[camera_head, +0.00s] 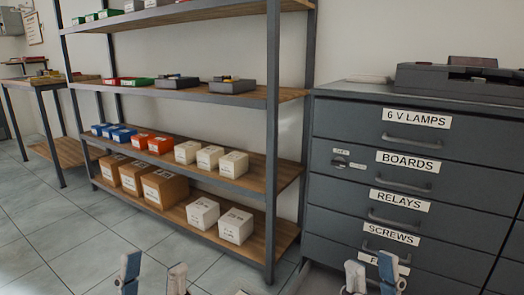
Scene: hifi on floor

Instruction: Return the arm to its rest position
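My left gripper (154,274) shows at the bottom edge, left of centre, with its blue and pale fingertips apart and nothing visible between them. My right gripper (372,276) shows at the bottom edge in front of the drawer cabinet, its fingertips also apart, with a narrower gap and nothing visible between them. Only the finger ends show. The rest of both arms is out of view.
A shelving rack (271,150) carries small bins and boxes. White boxes (236,226) and brown boxes (165,189) stand on its bottom shelf. A grey labelled drawer cabinet (330,185) stands at the right, drawers shut. Tiled floor (60,235) is clear at the left.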

